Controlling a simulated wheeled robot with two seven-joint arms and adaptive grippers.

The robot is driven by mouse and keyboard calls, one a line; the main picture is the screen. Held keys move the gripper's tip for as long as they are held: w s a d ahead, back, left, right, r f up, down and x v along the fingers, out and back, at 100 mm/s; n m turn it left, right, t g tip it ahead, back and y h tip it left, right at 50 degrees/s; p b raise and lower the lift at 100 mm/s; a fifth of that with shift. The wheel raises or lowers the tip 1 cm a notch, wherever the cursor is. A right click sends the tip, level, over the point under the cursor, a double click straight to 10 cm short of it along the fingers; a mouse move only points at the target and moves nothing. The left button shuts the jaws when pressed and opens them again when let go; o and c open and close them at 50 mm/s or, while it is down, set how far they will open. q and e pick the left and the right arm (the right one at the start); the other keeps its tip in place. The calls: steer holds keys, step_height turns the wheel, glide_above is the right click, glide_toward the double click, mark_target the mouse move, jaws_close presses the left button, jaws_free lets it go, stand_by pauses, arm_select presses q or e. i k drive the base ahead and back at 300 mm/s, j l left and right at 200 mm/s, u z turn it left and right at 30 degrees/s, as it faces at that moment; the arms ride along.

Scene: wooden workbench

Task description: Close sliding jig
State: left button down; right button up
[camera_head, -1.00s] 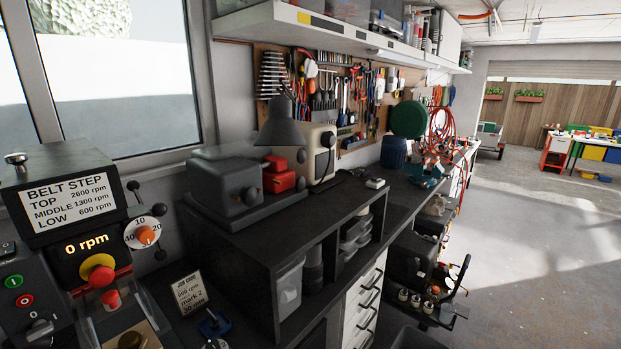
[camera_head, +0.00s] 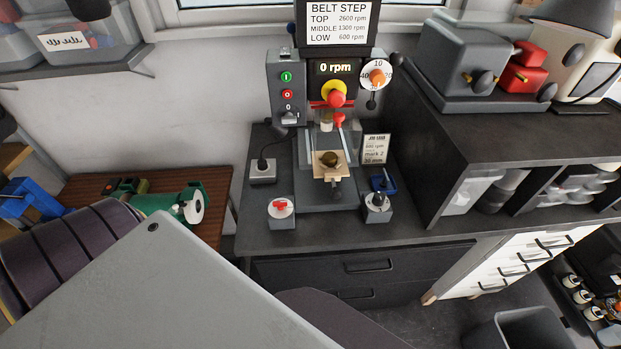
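A drill press (camera_head: 337,95) stands on the dark bench top, its display reading 0 rpm. On its base sits a small pale wooden fixture (camera_head: 323,175) with a dark brass-coloured round part (camera_head: 328,158) in it, below the spindle. This looks like the jig, but it is too small to tell whether it is open or closed. Neither of my grippers is in view.
A dark shelf unit (camera_head: 450,180) stands to the right. A green machine (camera_head: 180,204) is at left.

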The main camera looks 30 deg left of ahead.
mark_target(332, 175)
steer(key=j+u, duration=0.1)
steer(key=u, duration=0.7)
steer(key=k+j, duration=0.05)
